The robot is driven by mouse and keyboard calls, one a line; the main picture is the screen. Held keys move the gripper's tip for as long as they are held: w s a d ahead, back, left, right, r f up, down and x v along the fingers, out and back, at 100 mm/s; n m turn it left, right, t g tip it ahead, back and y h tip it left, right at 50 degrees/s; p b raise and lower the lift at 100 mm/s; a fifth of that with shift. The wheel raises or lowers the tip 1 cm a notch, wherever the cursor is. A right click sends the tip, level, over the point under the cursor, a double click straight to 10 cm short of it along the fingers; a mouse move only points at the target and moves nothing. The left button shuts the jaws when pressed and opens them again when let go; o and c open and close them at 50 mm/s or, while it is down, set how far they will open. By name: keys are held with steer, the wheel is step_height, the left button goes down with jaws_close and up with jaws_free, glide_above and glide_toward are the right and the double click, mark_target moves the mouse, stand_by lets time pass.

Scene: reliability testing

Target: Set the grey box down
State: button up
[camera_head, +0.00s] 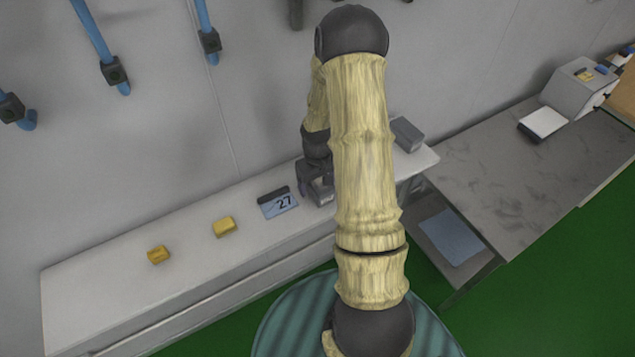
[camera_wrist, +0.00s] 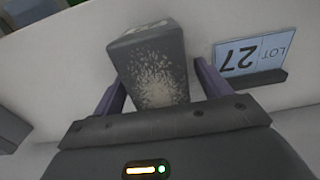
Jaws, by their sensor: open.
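A grey box (camera_wrist: 150,62) with a pale, worn patch on one face stands between the two fingers of my gripper (camera_wrist: 160,78) in the wrist view. The fingers are open, with a narrow gap showing between the box and the right finger. In the head view my gripper (camera_head: 316,180) is low over the white bench (camera_head: 130,252), just right of the "LOT 27" card (camera_head: 280,204). There the grey box (camera_head: 323,193) is partly hidden by my arm. It appears to rest on the bench. The card also shows right of the box in the wrist view (camera_wrist: 250,55).
Two yellow blocks (camera_head: 224,227) (camera_head: 159,255) lie farther left on the bench. Another grey box (camera_head: 407,135) sits at its right end. A grey table (camera_head: 510,170) with a machine (camera_head: 580,88) stands to the right. Bare bench lies between the yellow blocks and the card.

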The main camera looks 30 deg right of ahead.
stand_by(0.4)
steer(key=c, duration=1.5)
steer(key=shift+r, duration=0.1)
step_height(320, 180, up, 10)
steer(key=b, duration=0.2)
steer(key=shift+b, duration=0.35)
